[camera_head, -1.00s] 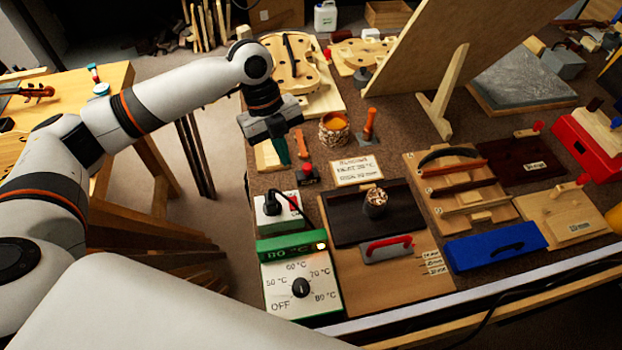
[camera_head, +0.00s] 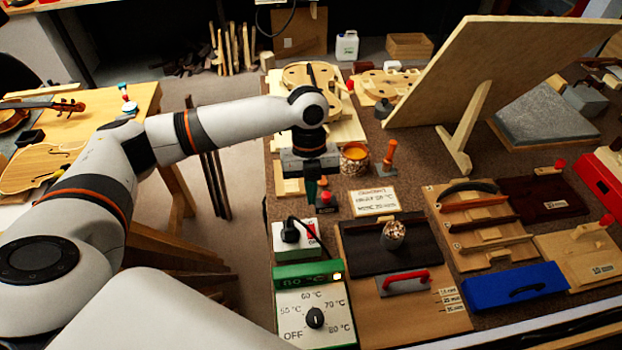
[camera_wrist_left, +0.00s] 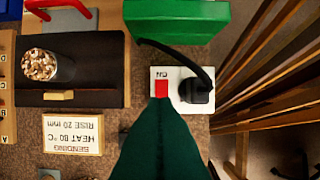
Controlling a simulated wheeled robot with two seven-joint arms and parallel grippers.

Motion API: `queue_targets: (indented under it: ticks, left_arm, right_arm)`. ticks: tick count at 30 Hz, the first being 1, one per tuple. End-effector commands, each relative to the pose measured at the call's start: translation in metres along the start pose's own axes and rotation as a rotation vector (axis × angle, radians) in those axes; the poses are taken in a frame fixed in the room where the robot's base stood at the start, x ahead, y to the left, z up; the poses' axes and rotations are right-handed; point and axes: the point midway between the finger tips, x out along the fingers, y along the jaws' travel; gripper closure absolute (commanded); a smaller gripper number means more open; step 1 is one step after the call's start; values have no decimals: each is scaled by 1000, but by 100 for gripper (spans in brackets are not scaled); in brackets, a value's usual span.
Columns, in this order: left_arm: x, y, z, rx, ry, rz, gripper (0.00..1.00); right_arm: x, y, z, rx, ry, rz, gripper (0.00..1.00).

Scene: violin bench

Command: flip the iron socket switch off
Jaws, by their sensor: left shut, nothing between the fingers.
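The iron's white socket (camera_head: 293,249) sits near the bench's left edge, behind the green dial box, with a black plug (camera_head: 290,233) in it. Its small red switch (camera_head: 311,227) is beside the plug; it also shows in the wrist view (camera_wrist_left: 161,89), with lettering above it. My left gripper (camera_head: 311,198) points down just behind the socket, its green fingers shut and empty. In the wrist view the finger tips (camera_wrist_left: 160,103) lie right at the switch's edge and partly overlap the socket. I cannot tell whether they touch it. My right gripper is not in view.
The green and white dial box (camera_head: 314,318) stands in front of the socket, with its lamp lit. A black cable (camera_wrist_left: 185,52) arches beside the plug. A dark plate with a cup (camera_head: 394,235) and a lettered card (camera_head: 374,202) lie to the right.

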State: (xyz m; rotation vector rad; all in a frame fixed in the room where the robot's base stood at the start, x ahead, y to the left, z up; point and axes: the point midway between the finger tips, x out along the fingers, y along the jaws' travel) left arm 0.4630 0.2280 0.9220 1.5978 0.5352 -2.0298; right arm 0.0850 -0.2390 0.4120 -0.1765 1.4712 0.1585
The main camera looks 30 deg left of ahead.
Motion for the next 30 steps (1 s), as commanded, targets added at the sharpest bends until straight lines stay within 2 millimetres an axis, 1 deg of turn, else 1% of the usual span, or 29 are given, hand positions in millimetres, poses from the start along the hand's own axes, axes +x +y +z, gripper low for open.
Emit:
queue_targets:
  ticks: [1, 6, 9, 12, 18, 27, 30]
  left_arm:
    - [12, -1, 1, 0, -3, -4, 100]
    - [47, 0, 1, 0, -3, -2, 100]
    - [62, 0, -5, -3, -1, -2, 100]
    - [73, 0, -10, -2, -1, -1, 100]
    - [84, 0, -14, 0, 0, -1, 100]
    - [85, 0, -14, 0, 0, 0, 100]
    - [90, 0, -17, -3, -2, 0, 100]
  right_arm:
    - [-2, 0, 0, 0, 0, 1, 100]
    - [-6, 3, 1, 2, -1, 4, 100]
    - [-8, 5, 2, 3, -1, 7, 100]
    - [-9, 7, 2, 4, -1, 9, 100]
    - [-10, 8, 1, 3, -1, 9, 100]
    - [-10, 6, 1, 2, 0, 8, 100]
    - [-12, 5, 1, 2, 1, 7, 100]
